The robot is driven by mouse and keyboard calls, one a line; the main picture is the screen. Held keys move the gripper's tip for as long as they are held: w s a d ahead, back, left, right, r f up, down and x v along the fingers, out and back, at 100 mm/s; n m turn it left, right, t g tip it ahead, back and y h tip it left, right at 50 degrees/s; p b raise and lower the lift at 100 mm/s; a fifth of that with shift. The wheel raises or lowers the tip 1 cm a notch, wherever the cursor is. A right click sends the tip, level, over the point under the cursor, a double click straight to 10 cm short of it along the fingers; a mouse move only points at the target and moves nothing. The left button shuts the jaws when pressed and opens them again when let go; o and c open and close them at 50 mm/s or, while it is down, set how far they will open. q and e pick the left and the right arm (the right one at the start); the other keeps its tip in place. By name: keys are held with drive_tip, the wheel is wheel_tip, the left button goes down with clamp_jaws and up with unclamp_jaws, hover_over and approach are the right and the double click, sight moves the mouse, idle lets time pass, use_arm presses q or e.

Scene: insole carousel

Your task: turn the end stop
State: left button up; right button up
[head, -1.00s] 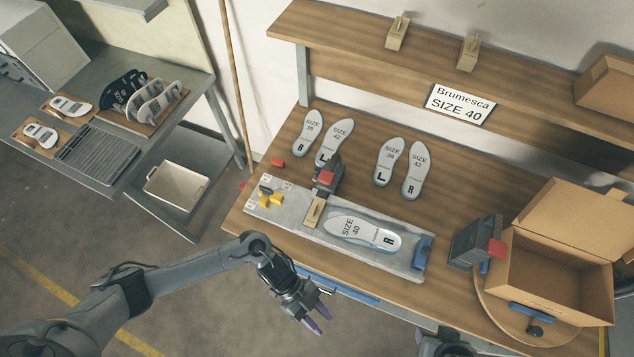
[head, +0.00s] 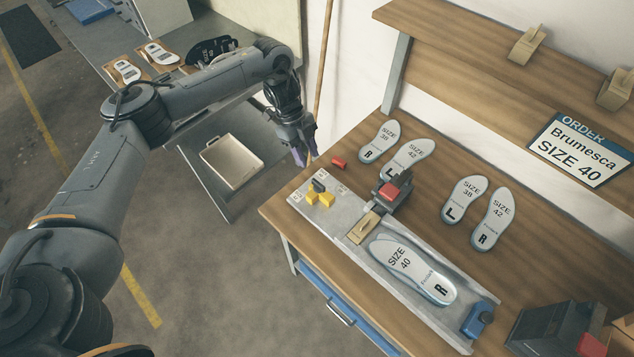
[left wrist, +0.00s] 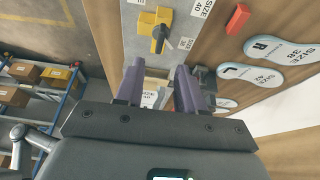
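A yellow part with a dark lever (head: 326,199), which looks like the end stop, sits on the left end of the grey fixture plate (head: 345,208) among small size labels. My left gripper (head: 305,158) has purple fingers and hangs beyond the plate's left end, beside the table edge, apart from the yellow part. In the left wrist view its two fingers (left wrist: 158,90) are spread with nothing held between them. My right gripper is not in view.
Several insoles lie behind the fixture. A red piece (head: 339,163) lies near the plate's left corner. A broomstick-like pole (head: 324,80) stands behind the gripper.

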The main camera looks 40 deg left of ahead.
sight(317, 182)
use_arm(q)
drive_tip(key=b+x, duration=0.2)
drive_tip(key=x, duration=0.5)
drive_tip(key=shift+d+f, duration=0.2)
drive_tip(key=shift+f, duration=0.1)
drive_tip(key=shift+x, duration=1.35)
clamp_jaws()
